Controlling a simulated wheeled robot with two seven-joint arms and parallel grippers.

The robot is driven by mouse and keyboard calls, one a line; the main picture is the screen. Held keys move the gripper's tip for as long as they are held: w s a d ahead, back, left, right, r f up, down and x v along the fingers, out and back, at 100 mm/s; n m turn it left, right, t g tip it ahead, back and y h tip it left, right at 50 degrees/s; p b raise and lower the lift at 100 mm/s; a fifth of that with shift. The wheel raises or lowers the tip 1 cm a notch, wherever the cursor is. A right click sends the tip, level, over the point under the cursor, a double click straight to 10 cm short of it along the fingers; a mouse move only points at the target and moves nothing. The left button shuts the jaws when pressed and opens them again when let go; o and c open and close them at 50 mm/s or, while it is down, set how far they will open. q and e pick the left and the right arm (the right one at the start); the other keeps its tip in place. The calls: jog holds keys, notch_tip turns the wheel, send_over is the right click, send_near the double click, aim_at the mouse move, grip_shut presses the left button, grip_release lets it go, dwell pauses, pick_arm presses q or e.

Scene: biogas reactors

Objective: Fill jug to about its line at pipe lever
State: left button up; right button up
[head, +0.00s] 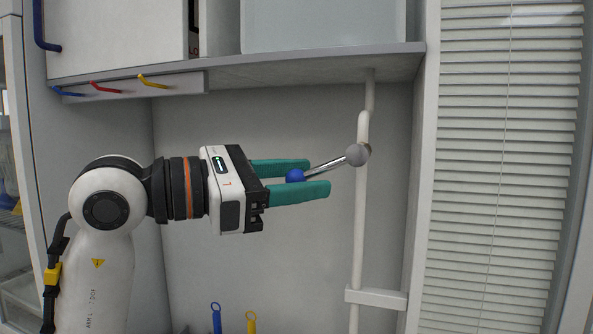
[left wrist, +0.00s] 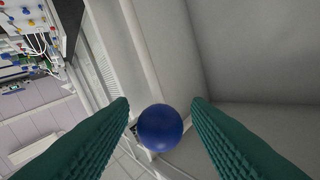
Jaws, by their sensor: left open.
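The pipe lever is a metal rod (head: 328,167) with a blue ball knob (head: 295,176). It comes from a grey round joint (head: 357,155) on the white vertical pipe (head: 360,220) and slopes down to the left. My left gripper (head: 320,177) is open with green fingers, one above and one below the rod and knob in the head view. The left wrist view shows the blue knob (left wrist: 160,128) between the two fingers, with a gap on each side. The jug is not in view, nor is my right gripper.
A grey shelf (head: 300,72) overhangs the alcove, with blue, red and yellow hooks at its left. A white bracket (head: 376,298) holds the pipe low down. Blue (head: 216,318) and yellow (head: 251,321) handles rise at the bottom. A louvred panel (head: 505,170) stands at right.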

pick_arm(q)
jog(key=shift+c, duration=0.3)
grip_shut()
jog(key=r+m+y+p, duration=0.2)
jog(key=shift+w+a+r+g+y+p, duration=0.15)
jog(key=shift+a+r+g+y+p, duration=0.15)
jog(key=shift+a+r+p, duration=0.1)
jog(key=shift+d+r+m+y+p, duration=0.1)
jog(key=shift+r+m+y+p, duration=0.2)
jog(key=shift+m+y+p, duration=0.15)
jog(key=shift+o, duration=0.3)
grip_release()
jog(key=shift+f, duration=0.1)
